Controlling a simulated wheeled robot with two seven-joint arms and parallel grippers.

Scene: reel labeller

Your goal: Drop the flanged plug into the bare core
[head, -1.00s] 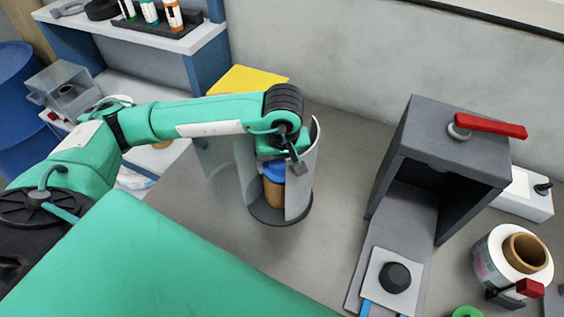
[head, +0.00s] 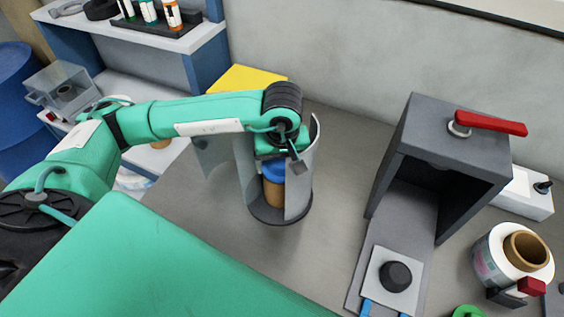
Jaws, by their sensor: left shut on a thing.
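The bare core (head: 273,194) is a brown cardboard tube standing upright inside a grey curved guard with an open front. The blue flanged plug (head: 272,172) is at the top of the core, directly above it. My left gripper (head: 277,156) reaches in from the left over the guard and is shut on the plug. The fingers are mostly hidden by the guard and my wrist. I cannot tell how far the plug's lower part sits inside the core. My right gripper is not in view.
The guard (head: 301,180) stands close around the core on a dark round base. A grey press housing (head: 414,125) with a red lever (head: 490,123) is to the right. A label roll (head: 494,262) is at far right. A yellow block (head: 246,78) lies behind my arm.

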